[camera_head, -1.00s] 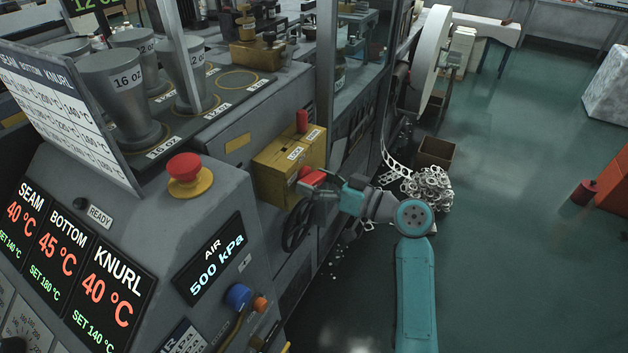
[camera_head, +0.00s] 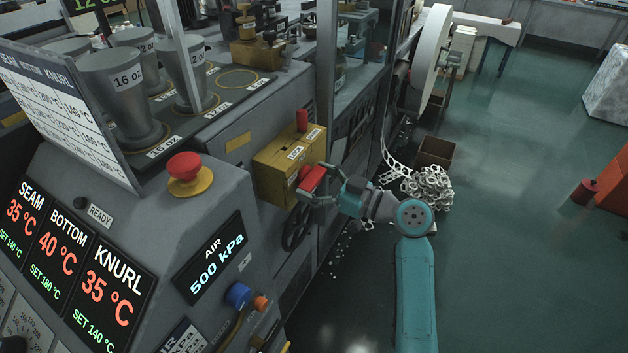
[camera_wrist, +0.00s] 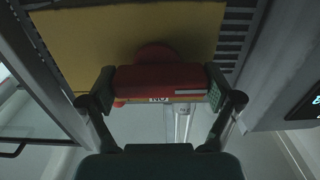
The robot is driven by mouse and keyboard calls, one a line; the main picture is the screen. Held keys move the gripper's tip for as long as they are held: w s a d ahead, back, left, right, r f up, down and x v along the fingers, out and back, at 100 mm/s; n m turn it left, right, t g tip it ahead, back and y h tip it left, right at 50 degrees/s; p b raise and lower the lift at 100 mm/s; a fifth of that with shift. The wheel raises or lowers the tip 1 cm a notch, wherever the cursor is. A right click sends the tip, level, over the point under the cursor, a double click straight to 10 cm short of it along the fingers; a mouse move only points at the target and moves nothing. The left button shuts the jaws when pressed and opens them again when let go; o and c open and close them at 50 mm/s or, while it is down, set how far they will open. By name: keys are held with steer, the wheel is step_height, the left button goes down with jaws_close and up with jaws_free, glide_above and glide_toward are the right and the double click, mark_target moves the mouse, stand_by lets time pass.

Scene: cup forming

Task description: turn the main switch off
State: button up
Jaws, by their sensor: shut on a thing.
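The main switch is a red handle (camera_head: 313,179) on the front of a yellow box (camera_head: 265,180) on the machine's side. In the wrist view the red handle (camera_wrist: 160,78) lies crosswise between the two fingers of my gripper (camera_wrist: 158,88), with a round red hub behind it on the yellow box (camera_wrist: 120,35). My gripper (camera_head: 322,190) is shut on the handle, one finger pad at each end. A small white label below the handle in the wrist view is partly hidden and cannot be fully read.
A black handwheel (camera_head: 297,227) is just below the yellow box. A red emergency button (camera_head: 184,166) and an air display (camera_head: 212,262) are on the panel at left. Scrap rings (camera_head: 428,186) lie on the floor by a box (camera_head: 435,152).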

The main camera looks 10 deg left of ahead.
steer(key=shift+f, duration=0.1)
steer(key=o, duration=0.9)
steer(key=shift+c, duration=0.2)
steer(key=v, duration=1.2)
